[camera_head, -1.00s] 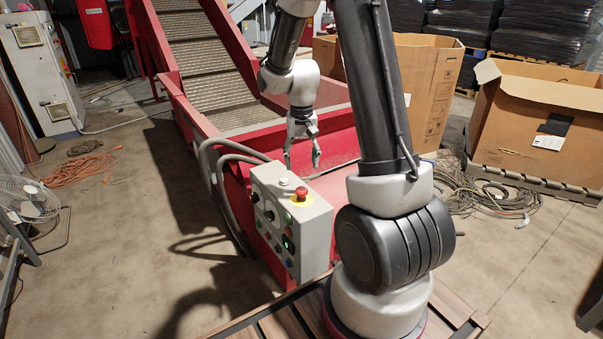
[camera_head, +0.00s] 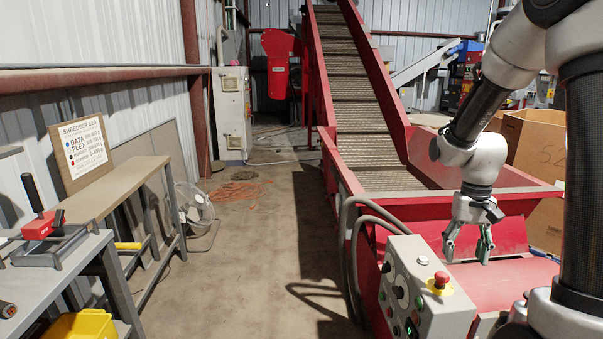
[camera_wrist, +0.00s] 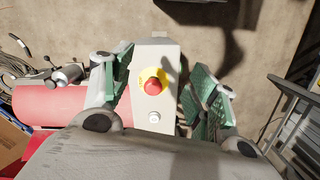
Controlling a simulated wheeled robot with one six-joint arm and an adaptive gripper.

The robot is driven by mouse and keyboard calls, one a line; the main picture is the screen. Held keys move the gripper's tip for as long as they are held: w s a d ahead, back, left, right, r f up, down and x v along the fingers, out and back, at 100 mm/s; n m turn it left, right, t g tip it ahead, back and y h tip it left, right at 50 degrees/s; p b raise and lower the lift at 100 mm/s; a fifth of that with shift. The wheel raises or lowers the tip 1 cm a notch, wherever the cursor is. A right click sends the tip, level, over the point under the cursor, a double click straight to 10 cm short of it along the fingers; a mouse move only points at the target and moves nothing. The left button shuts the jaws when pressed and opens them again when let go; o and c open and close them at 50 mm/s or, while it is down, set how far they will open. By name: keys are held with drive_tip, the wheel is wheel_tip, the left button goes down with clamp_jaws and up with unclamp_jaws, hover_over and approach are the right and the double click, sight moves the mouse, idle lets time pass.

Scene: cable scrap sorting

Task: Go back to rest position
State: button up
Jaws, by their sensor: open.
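My gripper (camera_head: 468,247) is open and empty in the head view, fingers pointing down. It hangs above the red feed end of the conveyor, just right of and above the grey control box (camera_head: 408,271). In the wrist view my gripper (camera_wrist: 160,98) has its green-padded fingers spread apart. The control box (camera_wrist: 150,60) shows between them, with its red button (camera_wrist: 153,86) on a yellow ring and a white button (camera_wrist: 154,117). The fingers appear apart from the box. Part of my arm stands at the right of the head view.
The red conveyor (camera_head: 352,100) rises toward the back. Cardboard boxes (camera_head: 535,150) stand at right. Clear floor (camera_head: 250,260) lies between bench and conveyor.

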drive_tip(key=s+a+r+n+t, duration=0.3)
drive_tip(key=s+a+r+t, duration=0.1)
drive_tip(key=s+r, duration=1.2)
drive_tip(key=shift+r+t, duration=0.35)
drive_tip(key=shift+t, duration=0.55)
drive_tip(key=shift+s, duration=0.1)
